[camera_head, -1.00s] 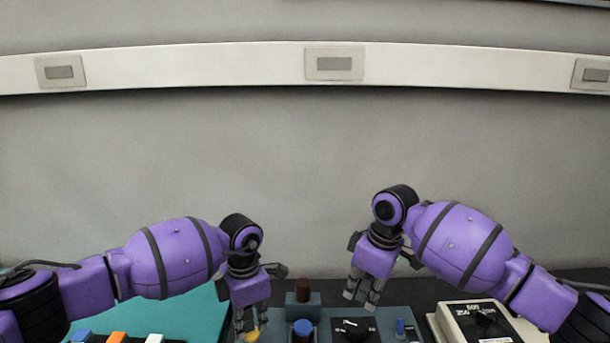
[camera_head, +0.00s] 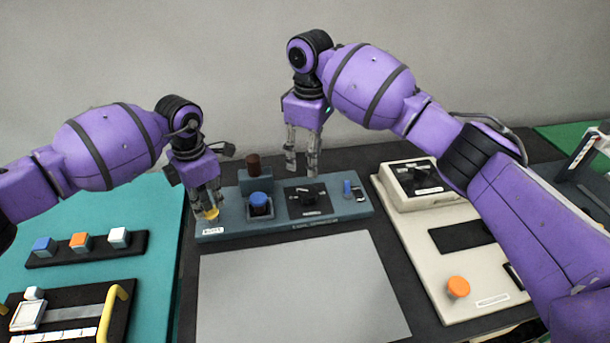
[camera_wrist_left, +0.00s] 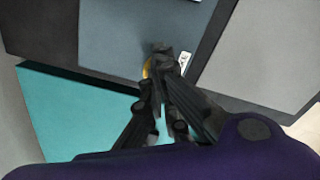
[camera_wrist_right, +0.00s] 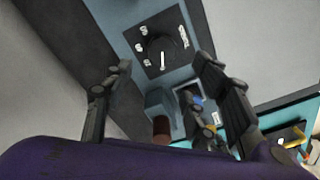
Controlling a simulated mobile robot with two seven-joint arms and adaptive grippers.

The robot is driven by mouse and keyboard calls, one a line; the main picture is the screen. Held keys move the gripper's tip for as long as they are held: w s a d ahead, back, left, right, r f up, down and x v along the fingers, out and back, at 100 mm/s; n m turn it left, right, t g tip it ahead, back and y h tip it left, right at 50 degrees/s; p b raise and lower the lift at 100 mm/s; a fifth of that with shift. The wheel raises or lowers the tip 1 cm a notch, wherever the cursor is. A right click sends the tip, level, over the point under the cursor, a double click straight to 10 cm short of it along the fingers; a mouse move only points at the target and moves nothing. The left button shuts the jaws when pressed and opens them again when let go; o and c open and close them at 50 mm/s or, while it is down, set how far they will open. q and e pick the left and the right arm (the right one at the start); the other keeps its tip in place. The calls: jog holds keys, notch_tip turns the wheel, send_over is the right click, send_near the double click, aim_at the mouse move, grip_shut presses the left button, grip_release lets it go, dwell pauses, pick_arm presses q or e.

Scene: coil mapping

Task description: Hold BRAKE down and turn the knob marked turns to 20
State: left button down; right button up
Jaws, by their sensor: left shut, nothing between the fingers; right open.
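A blue-grey control panel (camera_head: 225,232) stands in front of me. At its left end is a yellow button (camera_head: 211,214) beside a small white label too small to read surely. My left gripper (camera_head: 209,206) is shut, its tips at the yellow button and partly covering it; they also cover it in the left wrist view (camera_wrist_left: 160,52). The panel's black knob (camera_head: 308,192) sits on a dark dial plate, which shows in the right wrist view (camera_wrist_right: 160,45) with a white pointer and markings. My right gripper (camera_head: 302,168) is open and empty, above and just behind the knob, apart from it.
A blue button (camera_head: 259,199), a brown cylinder (camera_head: 253,163) and a blue lever (camera_head: 347,187) stand near the knob. A cream device (camera_head: 420,235) with an orange button is at right. A teal mat (camera_head: 150,210) with button strips is at left. A bare grey sheet (camera_head: 300,290) lies in front.

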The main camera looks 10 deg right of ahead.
aim_at(311, 190)
pick_arm(q)
jog(key=shift+f, duration=0.15)
pick_arm(e)
notch_tip(311, 190, down, 11)
jog(key=shift+r, duration=0.1)
jog(key=shift+c, duration=0.6)
jog(key=c, duration=1)
jog(key=shift+o, duration=0.2)
jog(key=shift+m, duration=0.3)
pick_arm(q)
jog(key=shift+a, duration=0.1)
pick_arm(e)
jog(key=m, duration=0.3)
jog(key=shift+d+m, duration=0.1)
jog(key=shift+m, duration=0.3)
jog(key=m, duration=0.4)
jog(key=shift+s+d, duration=0.1)
jog(key=shift+s, duration=0.05)
jog(key=shift+m, duration=0.3)
